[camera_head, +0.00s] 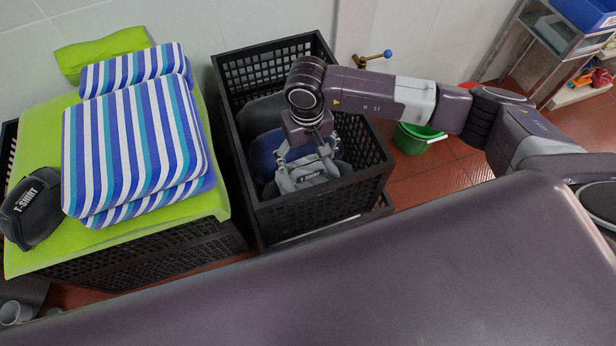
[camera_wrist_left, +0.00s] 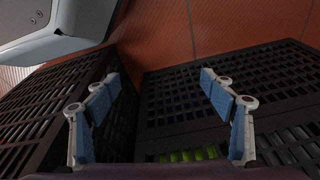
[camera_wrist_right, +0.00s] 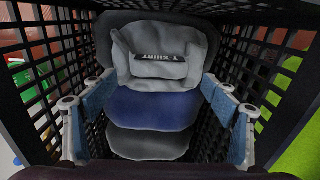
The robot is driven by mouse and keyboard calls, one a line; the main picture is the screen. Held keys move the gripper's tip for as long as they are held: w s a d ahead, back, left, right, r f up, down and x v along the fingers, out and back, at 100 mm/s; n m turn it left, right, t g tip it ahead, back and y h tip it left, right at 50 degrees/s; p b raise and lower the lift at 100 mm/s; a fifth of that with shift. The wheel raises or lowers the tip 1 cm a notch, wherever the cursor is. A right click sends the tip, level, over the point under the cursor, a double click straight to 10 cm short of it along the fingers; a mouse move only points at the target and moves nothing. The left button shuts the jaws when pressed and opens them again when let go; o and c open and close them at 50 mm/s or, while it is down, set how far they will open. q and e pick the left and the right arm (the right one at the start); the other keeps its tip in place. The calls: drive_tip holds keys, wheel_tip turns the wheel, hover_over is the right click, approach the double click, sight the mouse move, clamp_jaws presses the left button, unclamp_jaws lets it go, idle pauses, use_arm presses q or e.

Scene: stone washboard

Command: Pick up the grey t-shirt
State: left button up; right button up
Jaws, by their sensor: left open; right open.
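The light grey t-shirt (camera_head: 308,180), folded and marked "T-SHIRT", lies on other clothes in the black crate (camera_head: 376,172). It also shows in the right wrist view (camera_wrist_right: 160,62), at the far end of the crate. My right gripper (camera_head: 306,156) points down into the crate above the clothes, open, and partly covers the shirt in the head view. In the right wrist view nothing is between its fingers (camera_wrist_right: 158,96). My left gripper (camera_wrist_left: 160,90) is open and empty above black crate sides; it is out of the head view.
A blue garment (camera_wrist_right: 150,108) and darker grey garments share the crate. Its walls stand close around my right gripper. To the left, striped towels (camera_head: 135,145) and a black t-shirt (camera_head: 32,208) lie on a green cloth over crates. A green bucket (camera_head: 412,138) stands right.

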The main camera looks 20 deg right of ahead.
sight(308, 168)
wheel_tip(308, 168, down, 4)
drive_tip(key=shift+s+d+f, duration=0.1)
drive_tip(key=shift+f, duration=0.3)
use_arm(q)
drive_tip(key=shift+w+r, duration=0.3)
drive_tip(key=shift+r, duration=0.25)
use_arm(e)
drive_tip(key=c, duration=1.4)
drive_tip(key=shift+o, duration=0.2)
drive_tip(key=shift+r, duration=0.2)
